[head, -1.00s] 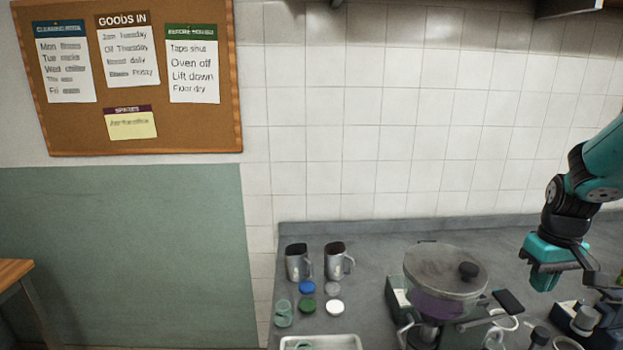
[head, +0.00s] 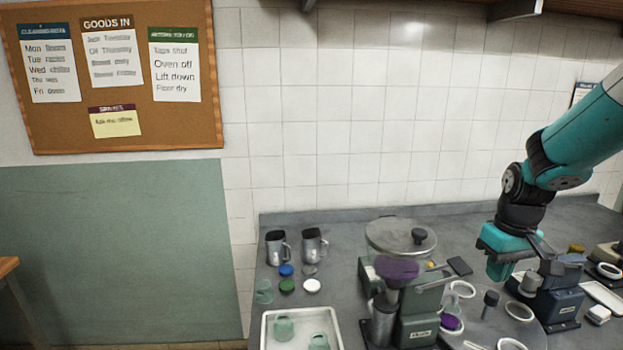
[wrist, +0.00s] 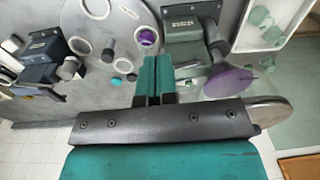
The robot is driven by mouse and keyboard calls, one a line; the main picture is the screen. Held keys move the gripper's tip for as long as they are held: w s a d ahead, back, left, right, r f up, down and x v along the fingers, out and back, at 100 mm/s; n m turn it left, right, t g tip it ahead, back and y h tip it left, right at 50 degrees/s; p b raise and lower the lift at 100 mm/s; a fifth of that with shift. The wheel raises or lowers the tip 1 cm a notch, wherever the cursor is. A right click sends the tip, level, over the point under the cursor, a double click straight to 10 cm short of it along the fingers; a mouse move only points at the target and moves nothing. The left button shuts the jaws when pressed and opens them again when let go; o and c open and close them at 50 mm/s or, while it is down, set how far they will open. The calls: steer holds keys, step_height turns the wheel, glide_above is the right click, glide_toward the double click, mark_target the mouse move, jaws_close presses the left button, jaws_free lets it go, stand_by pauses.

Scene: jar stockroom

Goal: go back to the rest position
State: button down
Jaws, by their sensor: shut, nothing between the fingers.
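My gripper (head: 497,262) is teal and hangs from my arm at the right of the head view, above the grey counter (head: 350,265). In the wrist view my gripper (wrist: 157,68) shows its two teal fingers pressed together with nothing between them. It is apart from the things on the counter, and no jar is in it.
A machine with a purple disc (head: 397,269) and a round grey lid (head: 401,237) stand left of my gripper. A dark blue machine (head: 548,295) is below right. A white tray (head: 265,330) holds glass jars. Two metal jugs (head: 313,245) and several coloured lids stand at the left.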

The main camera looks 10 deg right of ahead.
steer(key=s+a+r+n+y+b, duration=0.1)
steer(key=s+a+n+b, duration=0.15)
steer(key=a, duration=0.85)
steer(key=s+a+n+y+b, duration=0.2)
steer(key=s+a+n+b, duration=0.2)
steer(key=s+a, duration=1.3)
steer(key=shift+s+a+f+y+b, duration=0.15)
steer(key=shift+a+y+b, duration=0.2)
steer(key=shift+b, duration=0.75)
steer(key=shift+n, duration=0.25)
